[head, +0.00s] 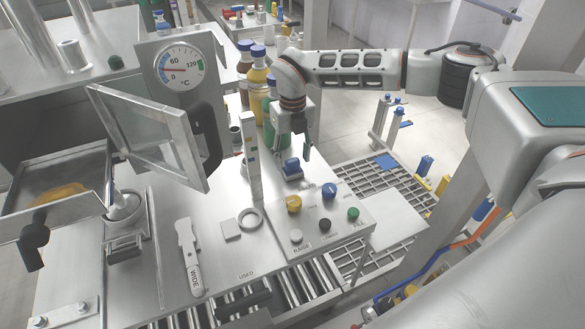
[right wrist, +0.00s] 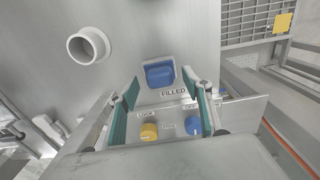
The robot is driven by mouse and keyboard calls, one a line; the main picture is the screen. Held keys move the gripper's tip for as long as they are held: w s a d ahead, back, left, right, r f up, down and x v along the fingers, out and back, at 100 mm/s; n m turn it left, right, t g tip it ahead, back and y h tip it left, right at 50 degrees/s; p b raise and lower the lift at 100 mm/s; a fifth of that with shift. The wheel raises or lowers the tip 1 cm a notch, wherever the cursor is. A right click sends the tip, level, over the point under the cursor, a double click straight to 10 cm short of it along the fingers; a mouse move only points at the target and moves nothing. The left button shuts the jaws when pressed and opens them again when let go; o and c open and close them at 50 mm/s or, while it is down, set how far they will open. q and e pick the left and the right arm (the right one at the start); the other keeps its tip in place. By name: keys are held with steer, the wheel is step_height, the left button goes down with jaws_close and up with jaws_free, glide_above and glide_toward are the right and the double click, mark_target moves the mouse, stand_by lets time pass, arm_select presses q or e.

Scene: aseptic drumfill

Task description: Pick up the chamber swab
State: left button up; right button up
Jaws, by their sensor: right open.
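My right gripper (head: 304,148) is open just above and beside the block. In the right wrist view its two teal-padded fingers (right wrist: 162,112) stand apart with the block beyond them, and no contact shows. My left gripper is not in view.
A control panel (head: 325,228) with coloured knobs lies in front of the block. A tall steel post (head: 250,160) and several bottles (head: 258,90) stand close by. A "WIDE" tool (head: 190,258) and a ring (head: 250,219) lie on the bench. An open glass door (head: 150,140) stands left.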

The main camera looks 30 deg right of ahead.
mark_target(292, 160)
steer(key=c, duration=1.4)
steer(key=shift+r, duration=0.15)
step_height(292, 160, up, 20)
steer(key=o, duration=0.3)
